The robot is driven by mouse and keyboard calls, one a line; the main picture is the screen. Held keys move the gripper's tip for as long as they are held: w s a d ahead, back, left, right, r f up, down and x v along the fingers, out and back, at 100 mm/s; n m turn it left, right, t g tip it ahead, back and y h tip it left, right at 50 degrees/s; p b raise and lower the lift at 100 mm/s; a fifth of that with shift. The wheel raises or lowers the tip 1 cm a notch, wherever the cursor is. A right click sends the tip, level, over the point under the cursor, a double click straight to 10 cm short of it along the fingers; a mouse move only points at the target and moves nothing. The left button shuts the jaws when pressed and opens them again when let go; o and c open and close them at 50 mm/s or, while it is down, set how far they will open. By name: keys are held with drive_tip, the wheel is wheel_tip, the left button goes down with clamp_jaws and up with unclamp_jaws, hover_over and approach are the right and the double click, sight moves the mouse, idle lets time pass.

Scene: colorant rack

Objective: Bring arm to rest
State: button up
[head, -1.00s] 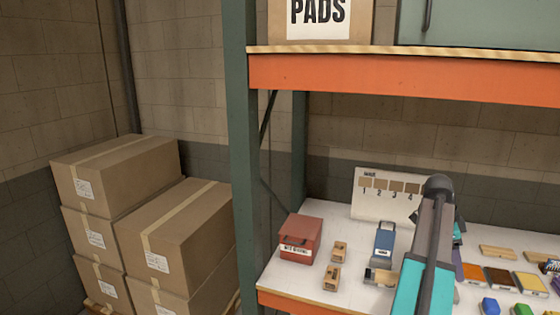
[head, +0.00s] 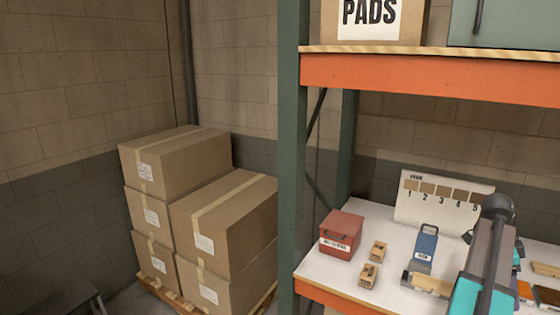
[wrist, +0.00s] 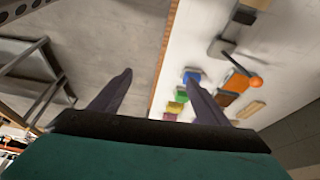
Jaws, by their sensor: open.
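My arm (head: 484,268), teal and dark grey, rises in front of the shelf at the right of the head view; its gripper is out of that frame. In the wrist view my gripper (wrist: 160,80) shows two dark fingers spread wide apart with nothing between them. The pale shelf board (wrist: 200,20) lies beyond the right finger, and grey floor (wrist: 110,35) beyond the left one. Several coloured blocks, including a blue one (wrist: 192,76), lie on the shelf near the right finger, apparently apart from it.
A green rack upright (head: 292,150) and an orange beam (head: 430,78) frame the shelf. A red box (head: 341,234), a blue tool (head: 426,248) and a numbered board (head: 410,212) stand on it. Stacked cartons (head: 235,215) fill the floor at left.

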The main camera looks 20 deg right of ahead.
drive_tip(key=w+a+f+n+y, duration=0.1)
drive_tip(key=w+a+f+n, duration=0.45)
drive_tip(key=a+f, duration=0.55)
drive_tip(key=w+a+f+n, duration=0.4)
drive_tip(key=w+a+f, duration=0.2)
drive_tip(key=a+f, duration=0.45)
drive_tip(key=w+a+f+n+y, duration=0.1)
drive_tip(key=w+a+f+n, duration=0.45)
drive_tip(key=a+f, duration=0.55)
drive_tip(key=s+a+f+n, duration=0.2)
drive_tip(key=a+f+n, duration=0.1)
drive_tip(key=a+f, duration=0.55)
drive_tip(key=s+a+f+n+g, duration=0.1)
drive_tip(key=s+a+f+n, duration=0.45)
drive_tip(key=s+a, duration=0.4)
drive_tip(key=s+a+f+n+g, duration=0.1)
drive_tip(key=s+a+f+n, duration=0.45)
drive_tip(key=a, duration=0.65)
wheel_tip(320, 180, down, 13)
drive_tip(key=s+m+b, duration=0.1)
drive_tip(key=s+b, duration=0.1)
drive_tip(key=b, duration=1.1)
drive_tip(key=shift+a+y, duration=0.2)
drive_tip(key=shift+y, duration=0.2)
